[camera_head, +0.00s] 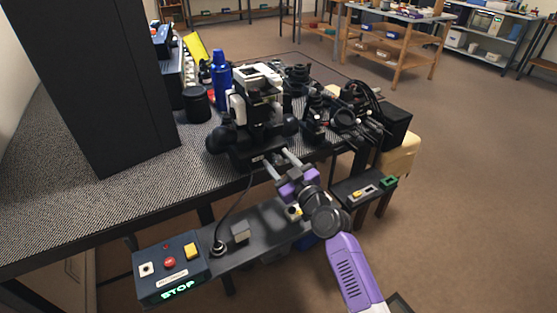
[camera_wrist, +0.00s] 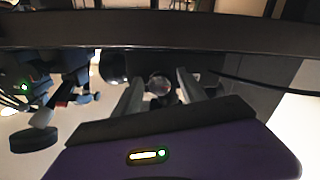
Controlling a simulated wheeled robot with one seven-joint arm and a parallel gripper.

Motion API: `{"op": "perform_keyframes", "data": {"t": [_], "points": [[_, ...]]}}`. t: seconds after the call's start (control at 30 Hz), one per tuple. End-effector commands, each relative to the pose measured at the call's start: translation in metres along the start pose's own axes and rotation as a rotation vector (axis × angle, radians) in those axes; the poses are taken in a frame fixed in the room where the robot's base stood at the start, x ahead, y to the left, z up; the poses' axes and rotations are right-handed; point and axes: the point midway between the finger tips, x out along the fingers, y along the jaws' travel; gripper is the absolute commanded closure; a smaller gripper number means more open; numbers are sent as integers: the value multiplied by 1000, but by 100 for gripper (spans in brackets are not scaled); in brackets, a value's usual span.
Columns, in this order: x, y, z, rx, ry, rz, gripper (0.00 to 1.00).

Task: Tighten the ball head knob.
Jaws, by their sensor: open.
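My gripper (camera_head: 277,160) reaches from the lower right to the front edge of the table, its two grey fingers apart and empty. In the wrist view, a small round dark knob with a shiny face (camera_wrist: 160,85) shows between the open fingers (camera_wrist: 160,78). It lies beyond or between them, and I see no contact. In the head view the fingers end at the black base of a white and black device (camera_head: 262,95). Round black knobs stick out at its left (camera_head: 218,138) and right (camera_head: 290,126). I cannot tell which one is the ball head knob.
A dark control box with a lit STOP sign (camera_head: 180,265) sits at the front left. A tall black panel (camera_head: 95,80) stands at left.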

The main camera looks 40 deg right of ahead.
Motion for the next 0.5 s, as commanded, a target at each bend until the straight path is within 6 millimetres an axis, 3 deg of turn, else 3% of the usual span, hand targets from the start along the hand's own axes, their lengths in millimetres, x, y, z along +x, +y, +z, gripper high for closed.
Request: {"op": "perform_keyframes", "data": {"t": [0.3, 0.5], "points": [[3, 0, 0, 0, 1, 1, 53], [3, 0, 0, 0, 0, 1, 93]]}}
